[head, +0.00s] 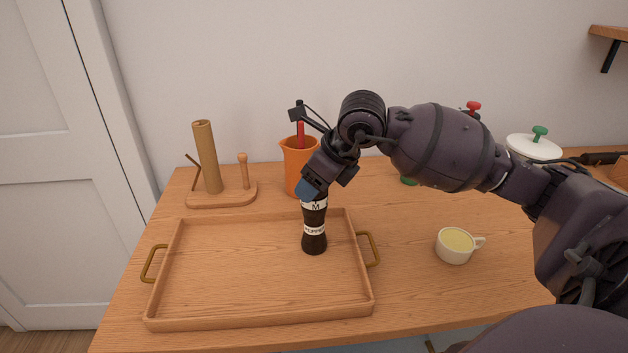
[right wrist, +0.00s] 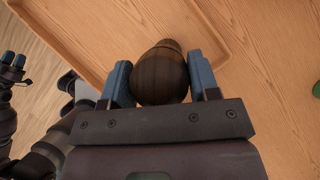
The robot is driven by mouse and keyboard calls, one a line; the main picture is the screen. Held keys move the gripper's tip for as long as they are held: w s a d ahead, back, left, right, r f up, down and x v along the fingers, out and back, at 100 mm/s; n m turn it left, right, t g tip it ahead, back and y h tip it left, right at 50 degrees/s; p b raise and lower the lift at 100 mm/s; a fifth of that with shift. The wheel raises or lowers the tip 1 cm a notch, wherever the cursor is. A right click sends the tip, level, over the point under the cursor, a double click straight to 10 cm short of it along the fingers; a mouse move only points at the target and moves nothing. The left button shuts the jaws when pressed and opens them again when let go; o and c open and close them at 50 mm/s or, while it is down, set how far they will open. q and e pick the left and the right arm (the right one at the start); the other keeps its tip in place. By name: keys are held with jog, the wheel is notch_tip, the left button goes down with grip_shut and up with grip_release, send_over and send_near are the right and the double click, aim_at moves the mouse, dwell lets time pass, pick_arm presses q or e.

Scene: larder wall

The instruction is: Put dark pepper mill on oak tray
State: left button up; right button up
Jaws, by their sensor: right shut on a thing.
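The dark pepper mill (head: 314,239), with pale lettered bands, is upright in my right gripper (head: 308,190). Its lower end shows over the right part of the oak tray (head: 260,322), inside the rim; I cannot tell whether it touches the tray floor. In the right wrist view the mill's brown rounded top (right wrist: 160,78) sits between the blue fingers of my right gripper (right wrist: 160,85). The fingers hide part of the mill's top in the head view. My left gripper (right wrist: 14,60) shows small at the left edge of the right wrist view, its jaw state unclear.
The tray has brass handles at both ends. Behind it stand a wooden paper-towel holder (head: 222,198) and an orange jug (head: 292,165) holding a red-handled thing. A cream cup (head: 454,247) stands to the right. A white lidded pot (head: 533,148) is farther back. The tray's left and middle are empty.

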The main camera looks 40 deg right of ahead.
jog(key=o, duration=1.4)
jog(key=shift+c, duration=0.2)
jog(key=shift+s+r, duration=0.1)
jog(key=shift+r, duration=0.3)
jog(key=p+v, duration=0.1)
jog(key=v, duration=1)
jog(key=shift+s+r+p, duration=0.15)
jog(key=shift+r+p, duration=0.05)
jog(key=shift+p, duration=0.2)
